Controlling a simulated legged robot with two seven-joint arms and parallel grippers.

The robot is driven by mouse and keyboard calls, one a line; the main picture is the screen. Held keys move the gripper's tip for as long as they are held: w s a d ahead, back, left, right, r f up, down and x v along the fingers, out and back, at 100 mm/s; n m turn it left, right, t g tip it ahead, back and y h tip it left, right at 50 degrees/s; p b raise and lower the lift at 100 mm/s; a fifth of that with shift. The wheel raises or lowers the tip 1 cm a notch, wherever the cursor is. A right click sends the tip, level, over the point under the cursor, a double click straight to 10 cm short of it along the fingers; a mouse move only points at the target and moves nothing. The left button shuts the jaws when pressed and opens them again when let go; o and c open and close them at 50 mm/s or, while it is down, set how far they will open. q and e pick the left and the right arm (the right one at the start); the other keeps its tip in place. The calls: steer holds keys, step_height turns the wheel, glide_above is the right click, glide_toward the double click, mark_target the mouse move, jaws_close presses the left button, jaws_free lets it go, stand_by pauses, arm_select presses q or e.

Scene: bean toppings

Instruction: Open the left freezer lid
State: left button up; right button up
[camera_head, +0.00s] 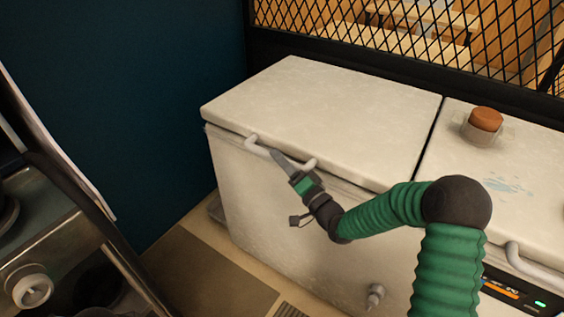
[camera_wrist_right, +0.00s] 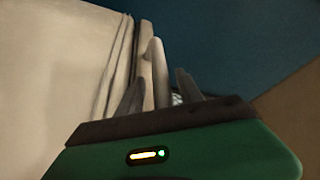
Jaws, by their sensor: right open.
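The left freezer lid (camera_head: 325,115) is a pale slab lying flat and closed on the white chest freezer (camera_head: 265,215). Its handle (camera_head: 252,143) is a pale bar along the front edge. My right gripper (camera_head: 277,157) is at this handle, reaching from the front, and covers part of it. In the right wrist view my right gripper (camera_wrist_right: 159,92) is open, and the pale handle bar (camera_wrist_right: 155,60) shows between its two fingers. I cannot tell whether the fingers touch it. My left gripper is not in view.
The right freezer lid (camera_head: 520,180) is closed, with a clear container with a brown top (camera_head: 485,120) on it. A black mesh screen (camera_head: 400,35) stands behind the freezer. A dark blue wall (camera_head: 130,100) is at left. Metal equipment (camera_head: 45,245) stands at lower left.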

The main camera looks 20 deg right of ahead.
steer(key=c, duration=0.9)
jaws_close()
steer(key=shift+f, duration=0.15)
stand_by(0.3)
